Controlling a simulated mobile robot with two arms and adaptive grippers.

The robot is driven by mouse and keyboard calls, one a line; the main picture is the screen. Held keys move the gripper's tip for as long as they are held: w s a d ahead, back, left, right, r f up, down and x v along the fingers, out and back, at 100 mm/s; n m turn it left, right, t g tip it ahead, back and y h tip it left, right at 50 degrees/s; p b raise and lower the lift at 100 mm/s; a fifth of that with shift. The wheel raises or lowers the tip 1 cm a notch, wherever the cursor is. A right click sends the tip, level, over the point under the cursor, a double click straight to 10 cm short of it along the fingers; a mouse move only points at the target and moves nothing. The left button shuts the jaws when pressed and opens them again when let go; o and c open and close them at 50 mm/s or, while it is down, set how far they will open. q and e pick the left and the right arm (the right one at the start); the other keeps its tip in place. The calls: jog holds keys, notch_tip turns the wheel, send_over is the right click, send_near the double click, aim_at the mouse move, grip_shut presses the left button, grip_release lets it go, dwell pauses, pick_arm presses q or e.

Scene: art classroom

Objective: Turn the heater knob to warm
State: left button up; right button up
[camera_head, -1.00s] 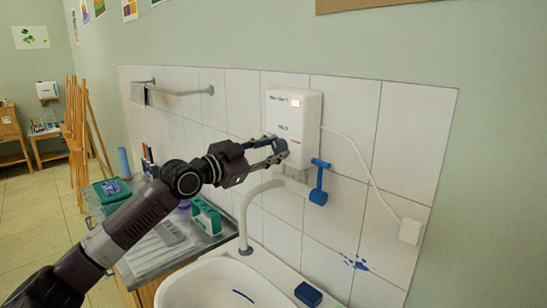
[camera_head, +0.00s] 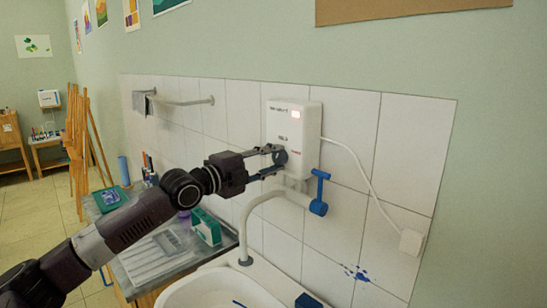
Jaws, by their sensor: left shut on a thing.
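The heater (camera_head: 304,128) is a white box on the tiled wall, with a small lit reddish display near its top. Its knob (camera_head: 281,157) is a small grey round part low on the front face, partly hidden by my fingers. My left gripper (camera_head: 275,160) reaches in from the left and is shut on the knob. The knob's pointer and the heater's small lettering are too small to read. My right gripper is not in view.
A blue-handled tap (camera_head: 319,192) sits just right of and below the heater, close to my gripper. A curved grey spout (camera_head: 246,225) rises over the white basin (camera_head: 215,290). A white cord runs to a wall socket (camera_head: 411,242).

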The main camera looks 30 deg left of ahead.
pick_arm(q)
jog(key=m+p, duration=0.3)
jog(key=m, duration=0.1)
jog(key=shift+r, duration=0.15)
jog(key=m+p, duration=0.2)
jog(key=shift+f+m+p, duration=0.2)
jog(key=shift+m+p, duration=0.1)
jog(key=shift+p, duration=0.05)
jog(key=shift+f+m, duration=0.15)
jog(key=shift+m, duration=0.15)
jog(key=o, duration=1.1)
jog(key=shift+o, duration=0.2)
jog(key=shift+s, duration=0.1)
